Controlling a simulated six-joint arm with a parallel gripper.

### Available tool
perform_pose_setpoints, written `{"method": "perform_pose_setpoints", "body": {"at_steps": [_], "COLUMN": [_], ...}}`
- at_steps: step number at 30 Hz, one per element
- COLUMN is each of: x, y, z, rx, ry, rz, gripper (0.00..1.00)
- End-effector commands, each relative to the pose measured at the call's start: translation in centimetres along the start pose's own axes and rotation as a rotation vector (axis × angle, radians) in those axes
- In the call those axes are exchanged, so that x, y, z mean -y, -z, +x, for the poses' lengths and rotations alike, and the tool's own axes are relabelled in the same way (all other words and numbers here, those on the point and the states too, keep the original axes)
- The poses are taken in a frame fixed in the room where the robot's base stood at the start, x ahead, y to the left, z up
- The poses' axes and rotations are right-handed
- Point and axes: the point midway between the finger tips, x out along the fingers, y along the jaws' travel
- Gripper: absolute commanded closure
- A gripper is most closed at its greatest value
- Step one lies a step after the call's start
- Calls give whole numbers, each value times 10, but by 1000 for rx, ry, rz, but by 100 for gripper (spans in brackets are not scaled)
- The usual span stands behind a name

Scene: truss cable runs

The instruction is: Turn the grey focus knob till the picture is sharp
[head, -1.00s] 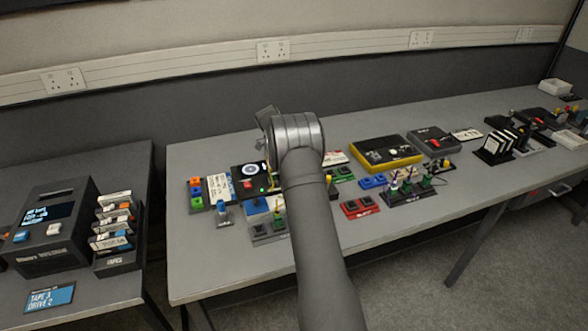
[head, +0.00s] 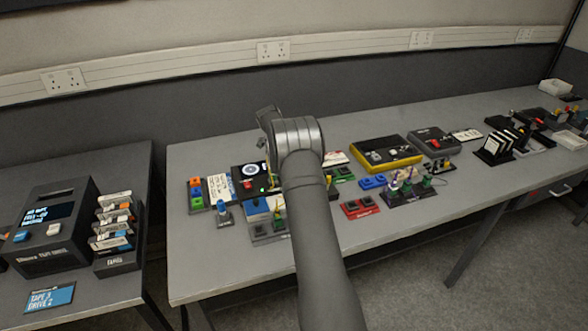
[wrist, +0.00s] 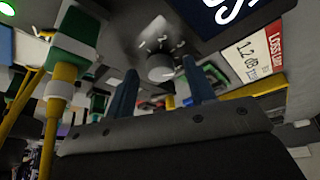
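A round grey knob (wrist: 160,68) sits on a grey panel in the wrist view, with the marks 1, 2 and 3 around it. My gripper (wrist: 161,78) has its two blue fingers apart, one on each side of the knob, with a gap visible on both sides. I cannot tell how deep the tips reach around it. A dark blue screen (wrist: 236,10) with white strokes is cut off at the top. In the head view a dark unit (head: 236,177) shows a pale ring picture (head: 250,170); its sharpness is too small to judge. My arm hides the knob and fingers there.
A red button (head: 248,184) and a green light lie left of my wrist. A white label card (wrist: 255,55) is right of the knob. Green and yellow plugs (wrist: 68,50) stand close at left. A yellow-edged box (head: 386,153) stands further right.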

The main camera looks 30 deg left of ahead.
Motion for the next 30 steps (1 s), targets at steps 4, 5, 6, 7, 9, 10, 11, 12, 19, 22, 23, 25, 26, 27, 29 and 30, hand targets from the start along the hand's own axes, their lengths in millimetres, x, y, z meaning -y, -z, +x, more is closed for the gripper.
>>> {"method": "perform_pose_setpoints", "body": {"at_steps": [4,5,6,7,9,10,11,12,19,22,23,25,26,27,29,30], "x": [0,0,0,0,1,1,1,1,1,1,1,1,1,1,0,1], "y": [1,1,1,1,1,0,0,0,0,0,0,0,0,0,0,-1], "z": [0,0,-1,-3,-8,-11,-16,-23,-78,-102,-110,-126,-132,-140,-150,-154], "rx": [0,-1,-1,-1,-1,0,0,0,1,1,1,1,1,1,1,0], "ry": [1,1,1,1,2,2,3,4,5,5,5,4,5,4,3,2], "rz": [0,1,1,1,1,0,0,0,0,1,1,1,1,0,0,0], "gripper": [50,50,50,50,50,50,50,50,50,50,50,50,50,50,50,50]}}
